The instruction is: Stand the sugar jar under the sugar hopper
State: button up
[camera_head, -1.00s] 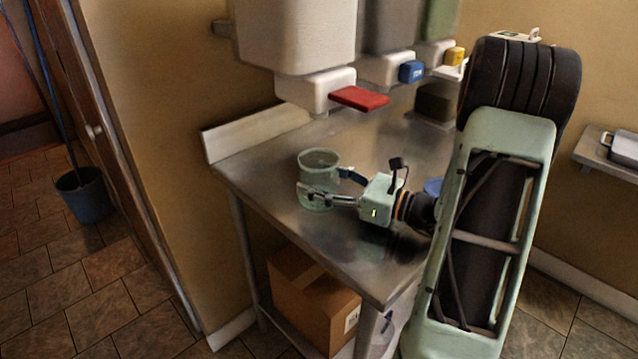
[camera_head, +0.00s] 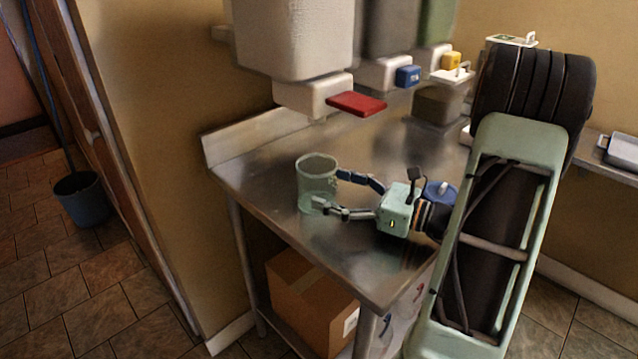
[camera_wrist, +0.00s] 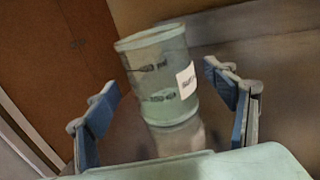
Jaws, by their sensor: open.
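A clear greenish jar (camera_head: 316,178) stands upright on the steel table near its left end. It also shows in the wrist view (camera_wrist: 158,75), with a white label on its right side; the writing is too small to read. My gripper (camera_head: 331,190) is open at the jar's right side, its fingertips spread to either side of the jar's near part. The wrist view shows a gap between the jar and each finger. A hopper with a red lever (camera_head: 356,104) hangs above and behind the jar. I cannot tell which hopper is for sugar.
Hoppers with a blue lever (camera_head: 407,75) and a yellow lever (camera_head: 452,58) hang farther right. A dark block (camera_head: 438,104) stands under the yellow one. A blue-lidded item (camera_head: 440,190) sits behind my wrist. The steel table (camera_head: 270,178) is bare around the jar.

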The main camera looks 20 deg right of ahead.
jog(key=v, duration=0.8)
